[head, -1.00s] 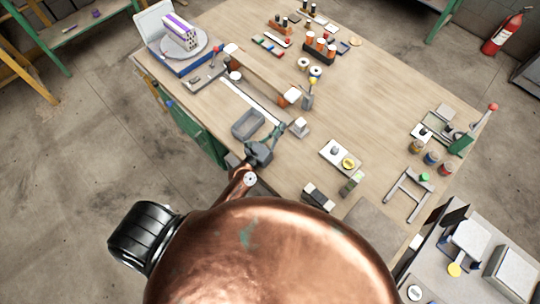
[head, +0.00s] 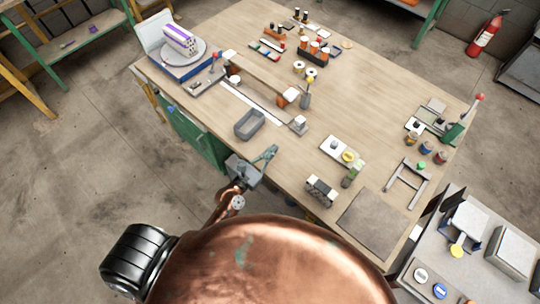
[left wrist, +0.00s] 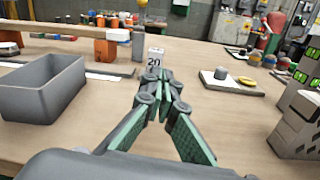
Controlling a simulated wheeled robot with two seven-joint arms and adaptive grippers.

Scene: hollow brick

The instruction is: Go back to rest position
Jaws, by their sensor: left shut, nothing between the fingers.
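My left gripper (head: 268,154) is at the front edge of the wooden workbench (head: 340,105) in the head view, low over the top. In the left wrist view its green-padded fingers (left wrist: 165,85) come together at the tips, with nothing between them. A hollow brick with purple marks (head: 179,40) stands on a round grey turntable (head: 186,52) at the bench's far left corner. My right gripper does not show.
A grey bin (head: 250,124) lies left of the left gripper, and a block marked 20 (left wrist: 155,57) stands beyond its fingertips. A perforated block (head: 321,189) stands to the right. A grey mat (head: 372,226) covers the near right corner. Bare wood lies mid-bench.

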